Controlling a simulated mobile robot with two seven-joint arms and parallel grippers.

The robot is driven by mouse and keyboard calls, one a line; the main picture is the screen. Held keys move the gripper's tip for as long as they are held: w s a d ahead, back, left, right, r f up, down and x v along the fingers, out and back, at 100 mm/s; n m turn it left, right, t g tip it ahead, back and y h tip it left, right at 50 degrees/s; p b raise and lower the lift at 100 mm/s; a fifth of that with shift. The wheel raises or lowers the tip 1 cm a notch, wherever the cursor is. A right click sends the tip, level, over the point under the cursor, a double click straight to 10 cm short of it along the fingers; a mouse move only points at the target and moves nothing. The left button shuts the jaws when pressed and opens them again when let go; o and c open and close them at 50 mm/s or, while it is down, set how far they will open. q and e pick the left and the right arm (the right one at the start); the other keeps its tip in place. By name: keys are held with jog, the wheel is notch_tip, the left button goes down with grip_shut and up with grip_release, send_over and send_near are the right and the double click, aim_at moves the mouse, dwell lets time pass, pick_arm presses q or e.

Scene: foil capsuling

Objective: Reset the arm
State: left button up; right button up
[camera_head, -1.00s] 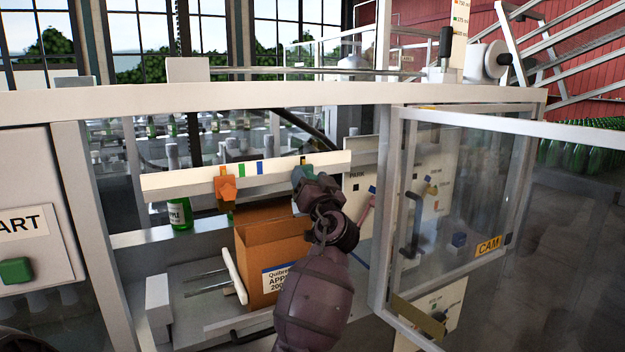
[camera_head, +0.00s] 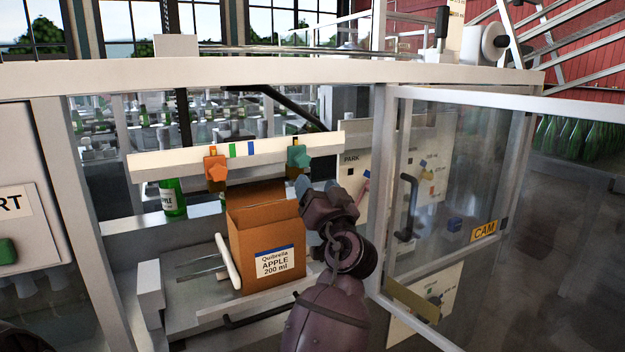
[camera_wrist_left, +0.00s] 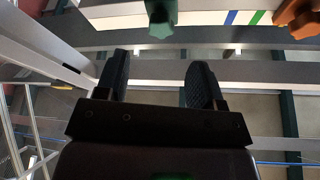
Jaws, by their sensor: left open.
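My left gripper (camera_head: 318,188) is open and empty in the head view, just below and right of a teal star-shaped knob (camera_head: 298,157) on the white rail (camera_head: 262,150). A gap shows between them. In the left wrist view the two dark fingers (camera_wrist_left: 160,82) are spread with nothing between them. The teal knob (camera_wrist_left: 161,18) sits above them at the top edge, and an orange knob (camera_wrist_left: 298,18) at top right. In the head view the orange knob (camera_head: 215,168) hangs on the rail's left part. My right gripper is not in view.
An open cardboard box (camera_head: 262,235) labelled apple stands below the rail, close to my left forearm. A green bottle (camera_head: 172,198) stands left of it. A clear door (camera_head: 455,190) with a handle (camera_head: 407,205) swings out at right. A frame post (camera_head: 80,215) stands left.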

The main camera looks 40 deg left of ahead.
pick_arm(q)
jog(key=shift+s+d+f, duration=0.15)
jog(key=shift+s+d, duration=0.15)
jog(key=shift+d, duration=0.15)
dwell(0.4)
jog(key=w+d+f+m+t+h, duration=0.4)
jog(key=w+d+m+t+h, duration=0.15)
jog(key=m+t+h, duration=0.2)
jog(key=s+d+f+m+h, duration=0.1)
jog(key=s+d+f+h, duration=0.2)
jog(key=f, duration=0.4)
jog(key=s+d+f+m+h, duration=0.1)
jog(key=d+f+m+h, duration=0.15)
jog(key=f+h, duration=0.45)
jog(key=s+d+f+n+g+h, duration=0.1)
jog(key=s+f+g, duration=0.6)
jog(key=s+f, duration=2)
jog(key=shift+s+f+n+g, duration=0.2)
jog(key=shift+f+n+g, duration=0.1)
jog(key=shift+n+g, duration=0.1)
